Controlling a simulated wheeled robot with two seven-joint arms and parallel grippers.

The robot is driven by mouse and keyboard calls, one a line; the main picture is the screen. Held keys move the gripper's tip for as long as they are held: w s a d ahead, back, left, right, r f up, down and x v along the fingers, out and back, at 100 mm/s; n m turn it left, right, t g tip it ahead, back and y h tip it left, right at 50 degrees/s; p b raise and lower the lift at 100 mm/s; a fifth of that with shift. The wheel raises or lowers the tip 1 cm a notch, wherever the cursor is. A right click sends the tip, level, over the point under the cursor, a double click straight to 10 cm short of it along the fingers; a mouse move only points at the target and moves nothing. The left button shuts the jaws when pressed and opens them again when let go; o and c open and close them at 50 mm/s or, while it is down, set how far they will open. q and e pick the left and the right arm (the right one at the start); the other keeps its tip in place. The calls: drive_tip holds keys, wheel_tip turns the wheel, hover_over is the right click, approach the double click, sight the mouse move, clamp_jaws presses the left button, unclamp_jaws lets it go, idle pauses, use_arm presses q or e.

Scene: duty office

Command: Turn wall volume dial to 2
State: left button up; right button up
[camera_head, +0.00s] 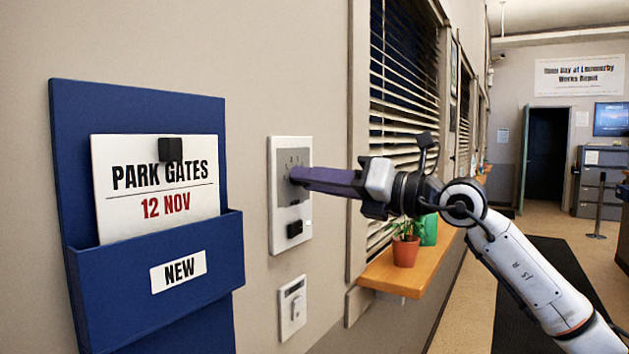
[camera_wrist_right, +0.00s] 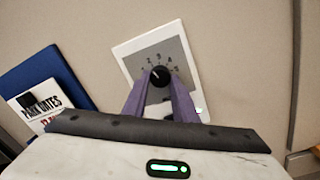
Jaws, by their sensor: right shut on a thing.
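The wall volume dial is a round black knob (camera_wrist_right: 160,76) on a grey face with numbers around it, set in a white wall plate (camera_head: 305,225). The plate also shows in the right wrist view (camera_wrist_right: 126,50). My right gripper (camera_head: 297,176) reaches in from the right, its purple fingers at the dial. In the right wrist view its fingertips (camera_wrist_right: 161,82) are shut on the knob from both sides. A light pointer mark seems to lean to the upper left, but its exact number is too small to tell. In the head view the fingers hide the knob. My left gripper is out of view.
A black knob or switch (camera_head: 294,229) sits low on the same plate. A smaller white switch plate (camera_head: 292,307) is below. A blue wall pocket (camera_head: 150,275) with a card hangs left. A wooden sill (camera_head: 395,280) with a potted plant (camera_head: 405,250) is right, under the window blinds.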

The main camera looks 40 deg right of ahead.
drive_tip(key=shift+m, duration=0.4)
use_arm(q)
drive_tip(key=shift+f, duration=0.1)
use_arm(e)
drive_tip(key=o, duration=1)
drive_tip(key=shift+o, duration=0.2)
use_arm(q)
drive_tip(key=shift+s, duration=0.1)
use_arm(e)
drive_tip(key=shift+s, duration=0.1)
use_arm(q)
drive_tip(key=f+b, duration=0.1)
drive_tip(key=b, duration=0.1)
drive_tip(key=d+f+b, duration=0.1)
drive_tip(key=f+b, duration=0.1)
drive_tip(key=b, duration=0.1)
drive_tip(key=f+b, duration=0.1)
drive_tip(key=b, duration=0.1)
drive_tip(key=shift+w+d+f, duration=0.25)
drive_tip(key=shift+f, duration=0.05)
use_arm(e)
drive_tip(key=v, duration=1)
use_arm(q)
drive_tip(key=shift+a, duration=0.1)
use_arm(e)
drive_tip(key=shift+s, duration=0.1)
